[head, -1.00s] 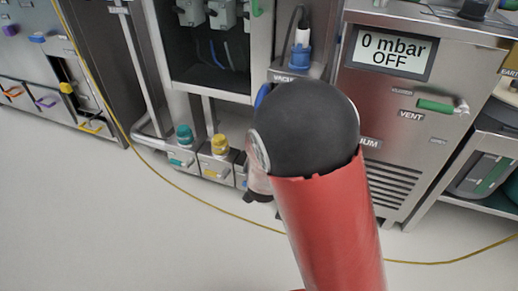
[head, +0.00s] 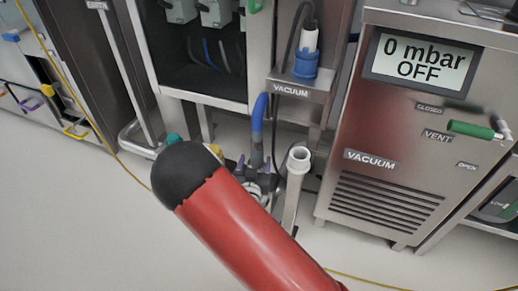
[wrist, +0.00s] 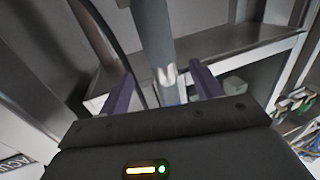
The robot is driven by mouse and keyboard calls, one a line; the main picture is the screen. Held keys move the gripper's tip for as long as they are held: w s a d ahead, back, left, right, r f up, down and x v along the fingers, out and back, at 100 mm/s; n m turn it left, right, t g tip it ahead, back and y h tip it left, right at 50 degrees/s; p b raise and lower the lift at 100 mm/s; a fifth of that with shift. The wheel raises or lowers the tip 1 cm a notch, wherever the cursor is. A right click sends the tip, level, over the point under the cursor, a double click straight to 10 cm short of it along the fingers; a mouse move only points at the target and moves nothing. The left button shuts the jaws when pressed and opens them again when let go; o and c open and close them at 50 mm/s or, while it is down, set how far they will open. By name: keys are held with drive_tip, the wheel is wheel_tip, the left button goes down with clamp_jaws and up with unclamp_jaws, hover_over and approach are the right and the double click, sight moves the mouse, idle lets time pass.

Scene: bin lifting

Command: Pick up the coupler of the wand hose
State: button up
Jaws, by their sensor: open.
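A blue hose (head: 259,108) hangs down at the edge of the open cabinet, with a grey-blue lower part (head: 257,148). In the wrist view a grey-blue tube (wrist: 153,32) ends in a shiny metal section (wrist: 168,76), which looks like the coupler. My gripper (head: 254,164) is at the lower part of the hose, partly hidden behind my red arm. In the wrist view its two purple fingers (wrist: 161,76) are open, one on each side of the tube, with gaps visible. I cannot tell whether the tube's end is fully between them.
A pale upright pipe (head: 298,160) stands close right of my gripper. A blue-and-white fitting (head: 305,62) sits on the small VACUUM shelf (head: 300,91) above. The vacuum unit (head: 385,165) is to the right, reading 0 mbar OFF. Open floor (head: 75,220) lies left.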

sight(257, 143)
drive_tip(key=w, duration=0.8)
drive_tip(key=shift+w+d+r, duration=0.25)
drive_tip(key=shift+c, duration=0.5)
drive_tip(key=c, duration=1.2)
